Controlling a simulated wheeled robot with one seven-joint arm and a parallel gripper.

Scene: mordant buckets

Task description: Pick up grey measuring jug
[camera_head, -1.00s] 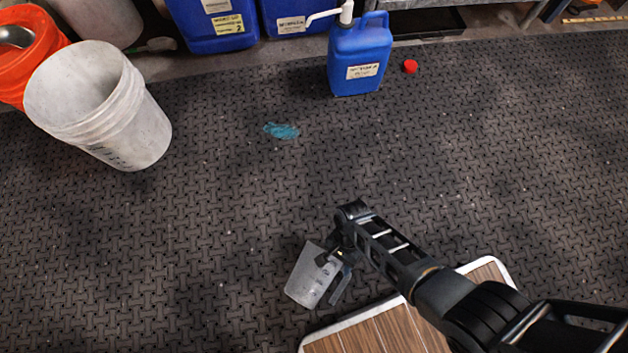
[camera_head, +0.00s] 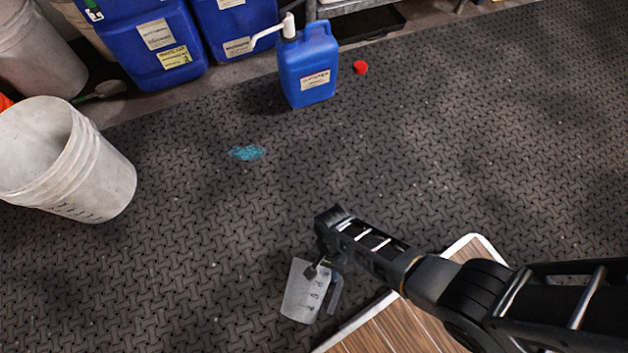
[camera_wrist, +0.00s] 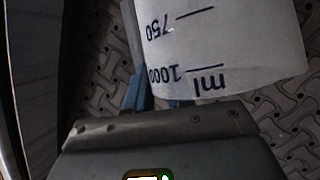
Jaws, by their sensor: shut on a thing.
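The grey measuring jug (camera_head: 303,292) is a translucent grey vessel with dark graduation marks and a bluish-grey handle. In the head view it hangs at the end of my arm, lower centre. My gripper (camera_head: 318,268) is shut on it near its upper part. In the wrist view the jug (camera_wrist: 225,45) fills the upper right, with "750", "1000" and "ml" printed on it. Blue-grey parts show to the left of its wall, behind my gripper's dark body. The fingertips are mostly hidden, so the exact contact cannot be told.
A white bucket (camera_head: 100,180) stands at left. A blue canister with a pump (camera_head: 306,75) stands at the back, a red cap (camera_head: 360,67) beside it. Larger blue containers (camera_head: 150,45) line the back left. A teal stain (camera_head: 246,153) marks the otherwise clear dark mat (camera_head: 190,250).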

